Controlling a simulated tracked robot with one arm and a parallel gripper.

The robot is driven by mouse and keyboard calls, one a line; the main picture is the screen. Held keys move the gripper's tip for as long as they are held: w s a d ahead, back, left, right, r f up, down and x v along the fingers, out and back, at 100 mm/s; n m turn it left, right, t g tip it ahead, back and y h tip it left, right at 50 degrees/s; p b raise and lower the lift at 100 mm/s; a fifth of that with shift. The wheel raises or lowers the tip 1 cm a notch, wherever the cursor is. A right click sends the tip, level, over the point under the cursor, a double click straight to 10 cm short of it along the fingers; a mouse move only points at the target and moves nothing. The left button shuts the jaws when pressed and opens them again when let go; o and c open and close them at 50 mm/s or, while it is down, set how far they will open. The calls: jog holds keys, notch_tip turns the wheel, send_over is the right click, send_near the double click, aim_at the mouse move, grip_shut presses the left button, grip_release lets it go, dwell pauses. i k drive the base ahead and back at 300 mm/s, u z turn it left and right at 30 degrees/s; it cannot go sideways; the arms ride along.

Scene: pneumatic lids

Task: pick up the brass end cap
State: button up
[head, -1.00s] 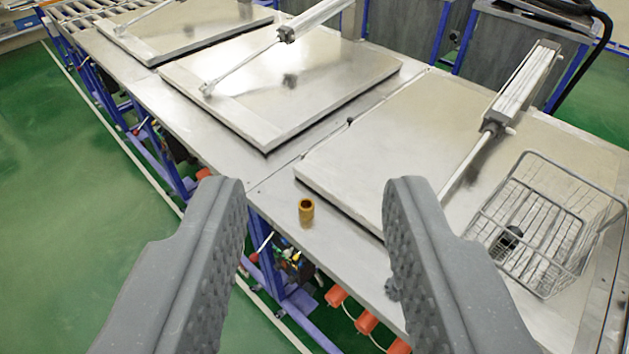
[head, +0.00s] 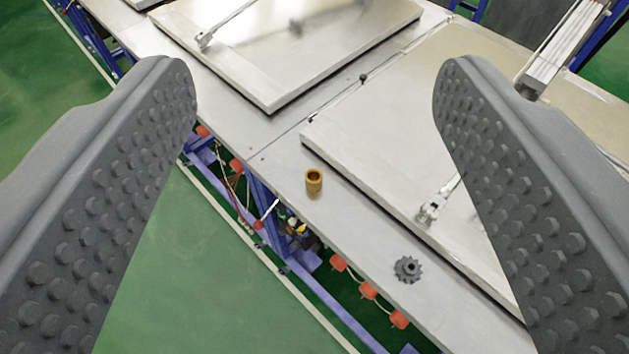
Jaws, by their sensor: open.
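The brass end cap (head: 314,182) is a small gold-brown cylinder with a dark hollow top. It stands upright on the metal table (head: 240,150), on the strip between the near edge and the raised lid plates. My gripper (head: 315,90) is open, with one studded grey finger at the left of the view and one at the right. The cap shows in the gap between the fingers, farther off, and neither finger touches it.
A dark toothed gear (head: 408,269) lies on the strip right of the cap. A raised lid (head: 400,180) with a rod bracket (head: 432,208) stands behind. Orange-red knobs (head: 368,290) sit below the table's near edge. Green floor (head: 190,260) lies left.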

aim_at(313, 177)
jog(key=z, duration=0.1)
jog(key=k, duration=0.5)
jog(key=u, duration=0.55)
jog(key=i, duration=1.2)
jog(key=u, duration=0.3)
